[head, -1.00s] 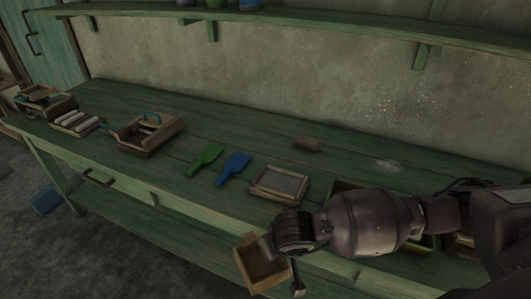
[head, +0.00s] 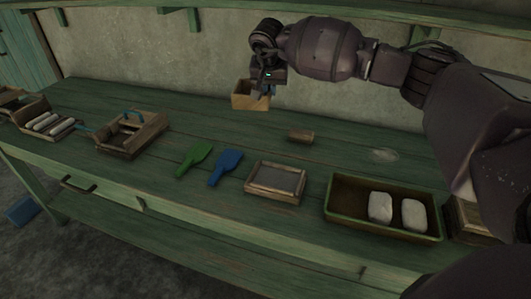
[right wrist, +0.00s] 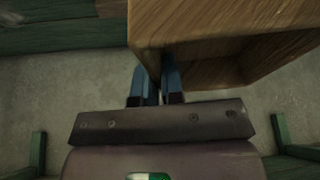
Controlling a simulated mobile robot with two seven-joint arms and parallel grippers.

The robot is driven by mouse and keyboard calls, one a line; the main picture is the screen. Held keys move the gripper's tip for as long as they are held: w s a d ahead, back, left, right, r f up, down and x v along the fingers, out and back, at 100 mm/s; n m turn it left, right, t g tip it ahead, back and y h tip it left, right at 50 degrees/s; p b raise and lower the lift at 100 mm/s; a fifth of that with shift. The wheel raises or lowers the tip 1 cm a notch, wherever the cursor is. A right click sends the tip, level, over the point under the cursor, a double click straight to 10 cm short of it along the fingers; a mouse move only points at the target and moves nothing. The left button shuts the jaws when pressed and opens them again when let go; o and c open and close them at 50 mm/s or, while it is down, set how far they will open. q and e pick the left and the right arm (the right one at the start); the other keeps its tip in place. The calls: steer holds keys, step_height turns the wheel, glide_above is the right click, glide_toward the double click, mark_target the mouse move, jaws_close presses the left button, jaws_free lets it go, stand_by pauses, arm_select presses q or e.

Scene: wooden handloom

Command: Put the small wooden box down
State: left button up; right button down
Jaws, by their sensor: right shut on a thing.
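The small wooden box (head: 246,102) is in my right gripper (head: 262,91), over the back part of the green table, near the wall. My right gripper points down and is shut on one wall of the box. In the right wrist view the box (right wrist: 205,25) fills the upper right, with its open hollow showing, and the blue-grey fingers (right wrist: 156,84) pinch its wall. I cannot tell for sure whether the box's underside touches the tabletop. My left gripper is not in view.
The green table (head: 330,150) holds a small wooden block (head: 301,136), a framed grey slab (head: 275,182), green (head: 194,158) and blue (head: 226,166) scrapers, and a green-rimmed tray (head: 340,213) with two pale blocks. A wooden device (head: 133,134) stands left. The back middle is clear.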

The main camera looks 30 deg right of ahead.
steer(key=d+m, duration=0.2)
steer(key=d, duration=0.2)
steer(key=b, duration=0.2)
glide_above(280, 152)
steer(key=s+a, duration=0.1)
step_height(280, 152, down, 15)
steer(key=shift+a+f+g+h, duration=0.1)
steer(key=shift+f+g+h, duration=0.25)
steer(key=shift+f, duration=0.25)
step_height(280, 152, down, 5)
steer(key=shift+r, duration=0.1)
steer(key=shift+f, duration=0.2)
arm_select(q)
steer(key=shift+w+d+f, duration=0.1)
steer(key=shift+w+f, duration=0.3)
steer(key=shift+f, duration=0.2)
arm_select(e)
steer(key=shift+r, duration=0.1)
